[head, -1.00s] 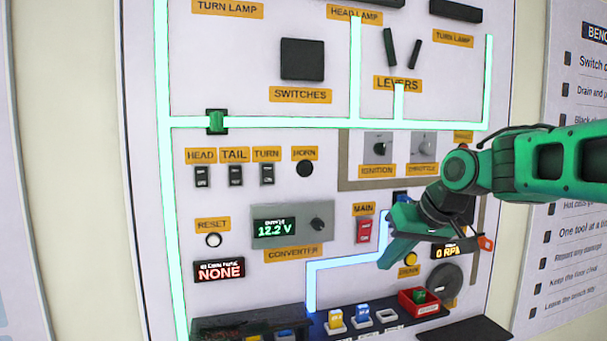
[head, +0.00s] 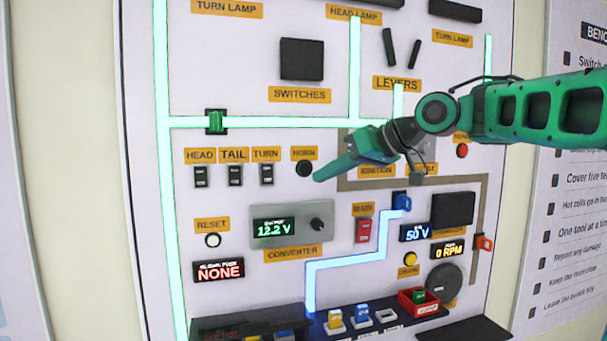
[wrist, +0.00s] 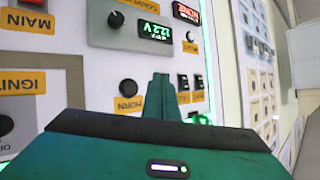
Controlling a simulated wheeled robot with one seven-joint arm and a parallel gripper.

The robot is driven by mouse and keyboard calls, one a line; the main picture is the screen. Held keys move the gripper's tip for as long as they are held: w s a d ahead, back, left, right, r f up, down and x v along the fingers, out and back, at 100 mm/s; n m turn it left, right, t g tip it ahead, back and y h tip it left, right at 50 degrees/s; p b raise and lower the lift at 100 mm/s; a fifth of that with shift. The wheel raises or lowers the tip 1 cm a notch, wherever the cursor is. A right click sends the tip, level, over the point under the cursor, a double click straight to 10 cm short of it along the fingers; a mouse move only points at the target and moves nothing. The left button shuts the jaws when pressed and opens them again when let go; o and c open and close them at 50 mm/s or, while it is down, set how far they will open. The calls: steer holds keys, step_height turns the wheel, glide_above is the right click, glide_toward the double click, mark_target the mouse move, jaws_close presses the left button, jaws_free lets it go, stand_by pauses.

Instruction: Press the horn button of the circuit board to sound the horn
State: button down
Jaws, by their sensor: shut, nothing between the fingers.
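The horn button (head: 305,169) is a round black button under the yellow HORN label (head: 304,153) on the white board. It also shows in the wrist view (wrist: 127,87), just left of my fingers. My green gripper (head: 318,177) is shut and empty. In the head view its fingertips point left and show close to the lower right of the button. I cannot tell how far the tips stand off the board. In the wrist view the gripper (wrist: 160,80) appears beside the button, not over it.
Several rocker switches, among them the TURN switch (head: 267,174), sit left of the horn button. The converter (head: 290,228) is below, reading 12.2 V. The red main switch (head: 364,231) is below right. My arm covers part of the ignition and throttle area.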

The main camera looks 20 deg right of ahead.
steer(key=shift+w, duration=4.35)
steer(key=shift+w, duration=0.75)
steer(key=shift+s, duration=0.15)
steer(key=shift+s+r, duration=0.1)
steer(key=shift+s, duration=0.6)
steer(key=s, duration=0.5)
stand_by(0.3)
